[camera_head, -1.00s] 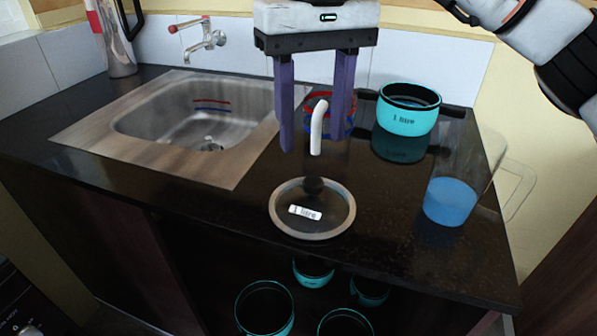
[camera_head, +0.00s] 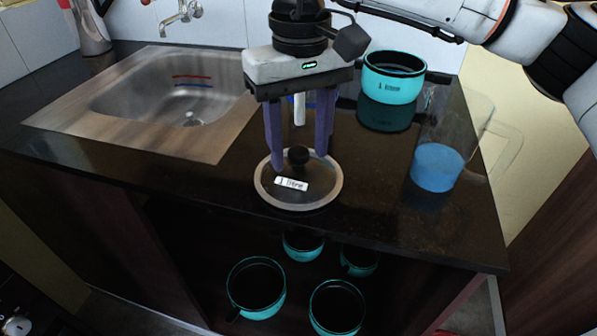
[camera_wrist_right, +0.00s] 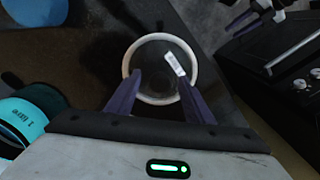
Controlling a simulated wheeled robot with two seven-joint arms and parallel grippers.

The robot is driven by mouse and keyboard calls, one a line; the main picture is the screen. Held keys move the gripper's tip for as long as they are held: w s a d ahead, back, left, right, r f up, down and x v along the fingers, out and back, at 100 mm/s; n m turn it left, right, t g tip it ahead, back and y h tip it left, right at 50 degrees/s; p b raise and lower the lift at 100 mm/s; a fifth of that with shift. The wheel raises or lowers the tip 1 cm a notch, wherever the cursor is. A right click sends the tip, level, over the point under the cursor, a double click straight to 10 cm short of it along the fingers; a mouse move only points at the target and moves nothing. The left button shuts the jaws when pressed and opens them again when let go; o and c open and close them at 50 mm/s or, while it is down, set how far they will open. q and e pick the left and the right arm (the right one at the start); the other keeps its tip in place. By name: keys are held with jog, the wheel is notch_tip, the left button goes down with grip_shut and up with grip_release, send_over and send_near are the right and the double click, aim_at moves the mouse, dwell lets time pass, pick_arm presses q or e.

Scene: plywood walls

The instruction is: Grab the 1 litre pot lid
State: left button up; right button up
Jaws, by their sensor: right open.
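The 1 litre pot lid (camera_head: 298,196) is a round glass lid with a pale rim, a dark knob (camera_head: 298,155) and a white label. It lies on the dark counter near its front edge. My right gripper (camera_head: 299,162) is open, its two purple fingers pointing down on either side of the knob, over the far part of the lid. In the right wrist view the lid (camera_wrist_right: 160,93) shows between and beyond the spread fingers (camera_wrist_right: 160,92). I cannot tell whether the fingers touch the lid.
A turquoise pot (camera_head: 392,85) labelled 1 litre stands behind to the right. A clear jug with blue contents (camera_head: 437,168) is right of the lid. A sink (camera_head: 170,95) is on the left. Several turquoise pots (camera_head: 256,290) sit below the counter.

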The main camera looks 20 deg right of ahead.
jog(key=c, duration=1.1)
grip_shut()
jog(key=shift+r, duration=0.1)
jog(key=shift+r, duration=0.1)
